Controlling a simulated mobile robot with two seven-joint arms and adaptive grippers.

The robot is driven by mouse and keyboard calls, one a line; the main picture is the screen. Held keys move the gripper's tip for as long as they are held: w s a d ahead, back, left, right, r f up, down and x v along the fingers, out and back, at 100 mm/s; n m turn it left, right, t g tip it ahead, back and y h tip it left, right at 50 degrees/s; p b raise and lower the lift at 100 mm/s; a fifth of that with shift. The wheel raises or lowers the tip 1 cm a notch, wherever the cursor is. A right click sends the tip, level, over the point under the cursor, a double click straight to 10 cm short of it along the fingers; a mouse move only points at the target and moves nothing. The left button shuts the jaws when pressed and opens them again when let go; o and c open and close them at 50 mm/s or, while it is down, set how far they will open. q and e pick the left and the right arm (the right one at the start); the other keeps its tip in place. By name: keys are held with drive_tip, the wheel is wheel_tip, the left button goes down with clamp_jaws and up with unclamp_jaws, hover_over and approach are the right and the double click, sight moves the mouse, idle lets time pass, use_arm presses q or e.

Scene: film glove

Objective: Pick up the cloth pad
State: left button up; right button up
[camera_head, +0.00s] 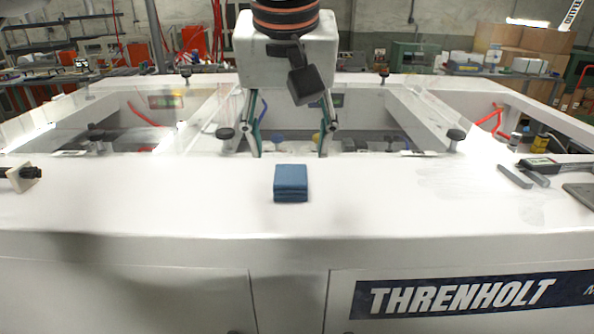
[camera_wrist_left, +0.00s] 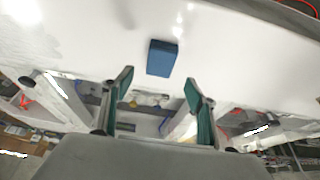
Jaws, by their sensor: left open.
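A blue cloth pad (camera_head: 291,183), small and folded thick, lies on the white front ledge (camera_head: 150,200) in the head view. It also shows in the left wrist view (camera_wrist_left: 161,57), above and between the fingertips. My left gripper (camera_head: 290,152) is open and empty, its two green-lined fingers spread and pointing down. In the head view the fingers are just behind the pad and apart from it. The left wrist view shows the same open fingers (camera_wrist_left: 158,88) with nothing between them. My right gripper is not in view.
Black knobs stand behind the ledge, one at left (camera_head: 225,133) and one at right (camera_head: 456,134). A caliper (camera_head: 545,163) and grey bars (camera_head: 514,177) lie at the right. A black fitting (camera_head: 22,174) is at the far left. The ledge around the pad is clear.

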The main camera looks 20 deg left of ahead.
sight(291, 174)
use_arm(q)
drive_tip(key=shift+a+f, duration=0.1)
drive_tip(key=shift+f, duration=0.45)
drive_tip(key=x, duration=0.5)
drive_tip(key=shift+s+f, duration=0.1)
drive_tip(key=shift+f, duration=0.05)
drive_tip(key=shift+w+f, duration=0.25)
drive_tip(key=shift+f, duration=0.2)
drive_tip(key=c, duration=1)
drive_tip(key=shift+c, duration=1.1)
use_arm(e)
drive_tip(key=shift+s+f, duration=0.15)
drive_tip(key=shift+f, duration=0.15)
use_arm(q)
drive_tip(key=shift+r, duration=0.1)
